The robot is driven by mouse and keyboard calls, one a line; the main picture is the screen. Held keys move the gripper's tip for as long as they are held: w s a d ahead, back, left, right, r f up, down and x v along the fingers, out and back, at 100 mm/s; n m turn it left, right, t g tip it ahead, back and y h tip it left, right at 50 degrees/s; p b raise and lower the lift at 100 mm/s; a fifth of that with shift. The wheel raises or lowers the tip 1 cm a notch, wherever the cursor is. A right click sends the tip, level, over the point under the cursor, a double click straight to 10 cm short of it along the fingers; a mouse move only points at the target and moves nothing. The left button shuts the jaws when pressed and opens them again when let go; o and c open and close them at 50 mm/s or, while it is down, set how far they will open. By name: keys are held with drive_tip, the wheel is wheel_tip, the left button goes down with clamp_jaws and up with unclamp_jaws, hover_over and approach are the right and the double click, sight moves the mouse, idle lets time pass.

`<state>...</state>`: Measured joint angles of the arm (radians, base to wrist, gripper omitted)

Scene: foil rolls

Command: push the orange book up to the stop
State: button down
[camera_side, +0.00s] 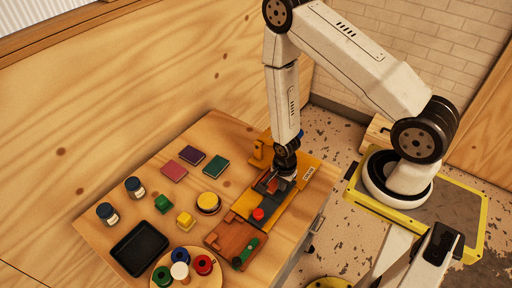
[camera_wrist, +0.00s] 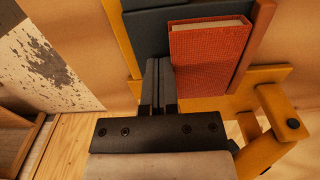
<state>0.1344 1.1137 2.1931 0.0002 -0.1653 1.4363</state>
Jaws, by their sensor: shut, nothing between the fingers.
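The orange book (camera_wrist: 208,58) is a red-orange block with a pale page edge. In the wrist view it lies at upper middle in a dark lane (camera_wrist: 148,28), close to the wooden rail on its right. In the side view the book (camera_side: 272,186) is small and partly hidden by my gripper (camera_side: 284,175). My gripper (camera_wrist: 160,80) is shut and empty, its fingers together near the book's lower left corner. I cannot tell whether they touch it. I cannot clearly make out which part is the stop.
A yellow bracket (camera_wrist: 268,125) stands right of the gripper in the wrist view. In the side view a red knob (camera_side: 258,214) and a brown wooden board (camera_side: 228,243) lie toward the front. Books, jars (camera_side: 134,187), blocks and a black tray (camera_side: 139,248) occupy the table's left.

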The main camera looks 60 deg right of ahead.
drive_tip(key=shift+w, duration=0.3)
drive_tip(key=shift+s, duration=0.65)
drive_tip(key=shift+r, duration=0.15)
wheel_tip(320, 180, up, 8)
idle(1.1)
drive_tip(key=w+a+r+n+t, duration=0.1)
drive_tip(key=r+n, duration=0.8)
drive_tip(key=r, duration=0.1)
drive_tip(key=w+a+r+n+t, duration=0.1)
drive_tip(key=a+r+n, duration=0.1)
drive_tip(key=r+n, duration=0.7)
drive_tip(key=shift+a+r+t, duration=0.3)
drive_tip(key=shift+r, duration=0.05)
